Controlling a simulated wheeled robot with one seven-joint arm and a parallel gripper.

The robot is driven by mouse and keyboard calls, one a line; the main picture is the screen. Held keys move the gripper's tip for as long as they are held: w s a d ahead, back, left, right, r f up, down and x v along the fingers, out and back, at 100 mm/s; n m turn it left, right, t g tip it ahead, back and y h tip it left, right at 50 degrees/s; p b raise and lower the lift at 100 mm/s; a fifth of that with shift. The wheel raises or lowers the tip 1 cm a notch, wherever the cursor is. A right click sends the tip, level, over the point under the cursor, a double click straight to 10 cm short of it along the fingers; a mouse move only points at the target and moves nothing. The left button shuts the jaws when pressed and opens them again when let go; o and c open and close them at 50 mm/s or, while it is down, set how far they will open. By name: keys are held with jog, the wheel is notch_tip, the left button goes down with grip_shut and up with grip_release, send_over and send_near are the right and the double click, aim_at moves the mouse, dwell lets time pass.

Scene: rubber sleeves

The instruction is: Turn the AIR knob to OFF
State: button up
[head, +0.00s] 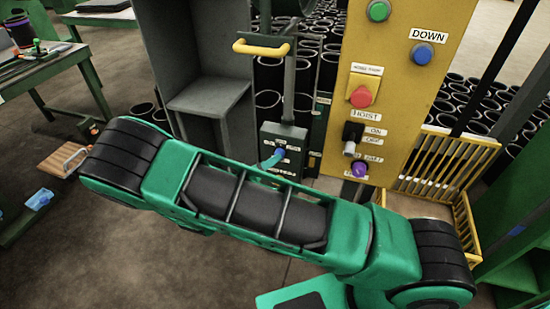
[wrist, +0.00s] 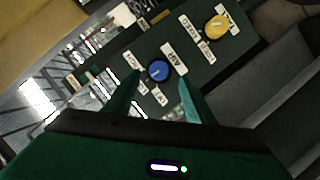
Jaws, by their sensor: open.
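The AIR knob is a round blue knob (wrist: 158,71) with a pale pointer mark, on a dark green control box (wrist: 200,62). Its AIR label is beside it, with smaller labels on the finger side that are hard to read. The knob's blue also shows in the head view (head: 280,152), on the box (head: 270,131) below a grey post. My gripper (wrist: 159,81) is open, with one green finger on each side of the knob as seen in the wrist view. I cannot tell whether the fingers touch it. In the head view my arm hides most of the gripper.
A yellow knob (wrist: 216,27) sits on the same box. A yellow panel (head: 388,95) with several buttons and knobs stands to the right. A yellow handle (head: 262,48) is above the box. A grey cabinet (head: 205,95) stands left, and racks of black sleeves (head: 322,45) stand behind.

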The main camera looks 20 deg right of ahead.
jog(key=shift+x, duration=2.65)
jog(key=shift+c, duration=0.4)
jog(key=c, duration=1)
